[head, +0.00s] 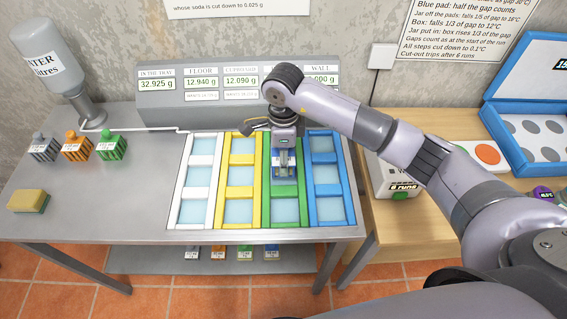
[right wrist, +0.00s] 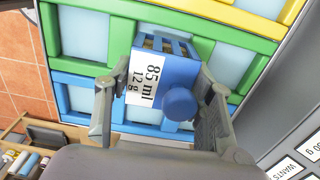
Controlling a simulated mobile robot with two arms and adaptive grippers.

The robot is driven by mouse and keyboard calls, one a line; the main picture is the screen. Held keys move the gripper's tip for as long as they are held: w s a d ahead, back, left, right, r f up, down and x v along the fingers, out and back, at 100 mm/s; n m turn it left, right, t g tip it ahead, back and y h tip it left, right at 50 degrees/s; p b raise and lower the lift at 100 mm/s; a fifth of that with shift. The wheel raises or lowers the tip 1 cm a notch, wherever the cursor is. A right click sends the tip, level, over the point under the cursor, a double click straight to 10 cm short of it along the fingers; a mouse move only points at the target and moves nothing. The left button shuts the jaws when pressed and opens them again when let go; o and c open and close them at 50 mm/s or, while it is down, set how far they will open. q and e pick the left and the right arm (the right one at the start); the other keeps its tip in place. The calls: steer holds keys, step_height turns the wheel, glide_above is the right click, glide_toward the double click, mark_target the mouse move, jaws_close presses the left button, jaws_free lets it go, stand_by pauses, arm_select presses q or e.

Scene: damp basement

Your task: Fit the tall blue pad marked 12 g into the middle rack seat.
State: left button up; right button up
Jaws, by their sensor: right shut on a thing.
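The blue pad (right wrist: 180,72), labelled 85 ml and 12 g, has a ribbed body and a round blue knob. My right gripper (right wrist: 158,88) is shut on it, one finger on each side. In the head view this gripper (head: 284,168) is over the rack's green column (head: 283,189), around its upper and middle seats. The rack also has white (head: 187,190), yellow (head: 239,191) and blue (head: 328,189) columns, each with three pale seats. The seat under the pad is partly hidden, and I cannot tell whether the pad touches it. My left gripper is not in view.
Grey (head: 43,149), orange (head: 76,147) and green (head: 111,146) pads stand at the left, behind a sponge (head: 28,201). A water bottle (head: 62,68) and a display panel (head: 210,84) are at the back. A wooden table (head: 430,205) with a blue case (head: 522,95) is at the right.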

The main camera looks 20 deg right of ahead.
step_height(320, 180, down, 4)
steer(key=shift+s+p, duration=0.1)
steer(key=shift+p, duration=0.4)
steer(key=shift+f, duration=0.1)
steer(key=shift+f+b, duration=0.25)
steer(key=shift+b, duration=0.2)
steer(key=o, duration=0.7)
steer(key=shift+r, duration=0.1)
steer(key=o, duration=0.4)
